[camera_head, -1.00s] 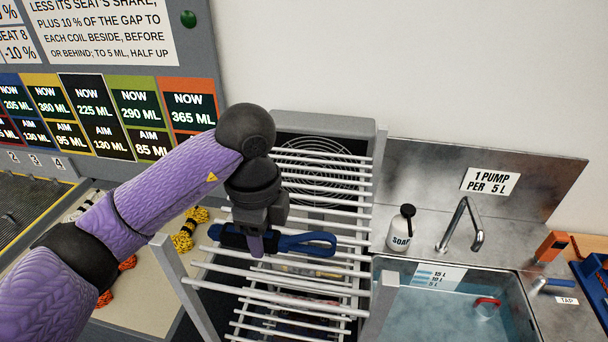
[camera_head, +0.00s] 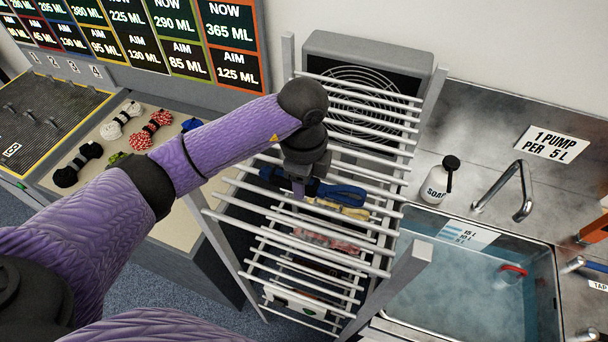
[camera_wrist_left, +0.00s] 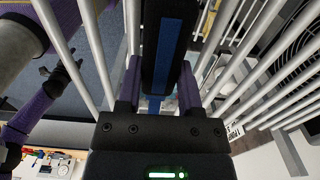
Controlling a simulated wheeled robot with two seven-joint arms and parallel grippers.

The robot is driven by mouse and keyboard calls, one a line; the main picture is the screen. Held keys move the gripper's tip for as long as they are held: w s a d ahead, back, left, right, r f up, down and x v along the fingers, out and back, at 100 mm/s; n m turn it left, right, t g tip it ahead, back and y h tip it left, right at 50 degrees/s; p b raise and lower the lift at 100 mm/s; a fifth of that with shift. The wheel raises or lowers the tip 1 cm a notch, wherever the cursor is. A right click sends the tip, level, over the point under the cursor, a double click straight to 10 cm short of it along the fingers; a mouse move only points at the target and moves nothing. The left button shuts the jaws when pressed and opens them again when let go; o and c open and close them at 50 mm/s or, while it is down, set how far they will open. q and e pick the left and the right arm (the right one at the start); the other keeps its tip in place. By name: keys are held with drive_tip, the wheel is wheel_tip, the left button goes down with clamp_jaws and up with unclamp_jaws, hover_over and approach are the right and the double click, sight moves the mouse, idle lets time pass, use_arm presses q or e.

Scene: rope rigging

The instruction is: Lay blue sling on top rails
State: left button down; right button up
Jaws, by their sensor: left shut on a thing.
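My left gripper (camera_head: 300,192) is shut on the blue sling (camera_head: 342,195), over the upper bars of the white rack. The sling's looped end sticks out to the right of the fingers. In the left wrist view the sling (camera_wrist_left: 172,40) runs lengthwise between the two purple fingers (camera_wrist_left: 158,90). The top rails (camera_head: 265,208) pass beneath and around the gripper. I cannot tell whether the sling touches them. A small dark claw-like part of mine shows at the left of the wrist view, too unclear to read.
A sink (camera_head: 480,290) with water, a tap (camera_head: 515,190) and a soap bottle (camera_head: 437,182) stand to the right. A fan (camera_head: 365,100) is behind the rack. Yellow and pink coils lie on lower bars. Rope coils (camera_head: 150,130) lie on the left bench.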

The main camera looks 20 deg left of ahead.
use_arm(q)
drive_tip(key=shift+f, duration=0.15)
drive_tip(key=shift+c, duration=1.2)
unclamp_jaws()
drive_tip(key=shift+w, duration=0.1)
wheel_tip(320, 180, up, 12)
